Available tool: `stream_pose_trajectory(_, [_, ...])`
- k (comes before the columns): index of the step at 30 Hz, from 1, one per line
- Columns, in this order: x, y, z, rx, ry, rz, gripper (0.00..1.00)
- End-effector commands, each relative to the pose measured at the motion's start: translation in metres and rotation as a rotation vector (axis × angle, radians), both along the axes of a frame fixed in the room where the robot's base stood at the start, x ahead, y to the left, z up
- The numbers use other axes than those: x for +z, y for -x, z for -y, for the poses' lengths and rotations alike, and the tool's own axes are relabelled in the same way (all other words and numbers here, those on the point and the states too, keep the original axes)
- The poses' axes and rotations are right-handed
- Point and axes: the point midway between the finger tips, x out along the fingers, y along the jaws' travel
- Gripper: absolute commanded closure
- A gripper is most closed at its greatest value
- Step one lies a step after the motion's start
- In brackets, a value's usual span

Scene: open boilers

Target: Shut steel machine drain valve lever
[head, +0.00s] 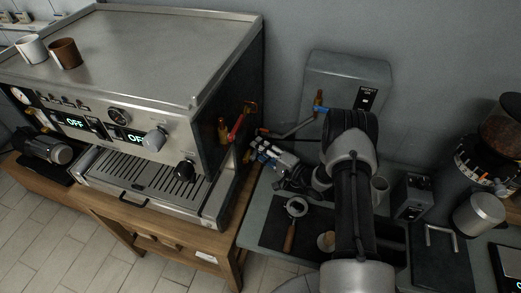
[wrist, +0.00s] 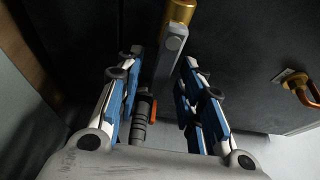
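The steel machine (head: 180,100) stands at left in the head view. On its dark right side is a red lever (head: 236,128) beside a brass fitting (head: 222,130). My gripper (head: 261,153) is close to that side, low and right of the red lever. In the wrist view, my gripper (wrist: 160,85) is open, its blue-padded fingers apart. A flat grey lever (wrist: 170,62) under a brass fitting (wrist: 181,10) shows between the fingers, with gaps on both sides. I cannot tell which valve this grey lever belongs to.
A portafilter (head: 292,220) lies on the counter below. A copper fitting (wrist: 302,91) shows at right in the wrist view.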

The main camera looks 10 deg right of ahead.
Motion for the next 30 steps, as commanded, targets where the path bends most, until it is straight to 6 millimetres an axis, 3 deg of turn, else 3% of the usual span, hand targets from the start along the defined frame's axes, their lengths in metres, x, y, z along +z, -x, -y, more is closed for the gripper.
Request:
stream_pose_trajectory(3, [0.0001, 0.0002, 0.0001, 0.000, 0.000, 0.000, 0.66])
stream_pose_trajectory(18, [-0.0001, 0.0004, 0.0002, 0.000, 0.000, 0.000, 1.00])
stream_pose_trajectory(30, [-0.0001, 0.0005, 0.0001, 0.000, 0.000, 0.000, 1.00])
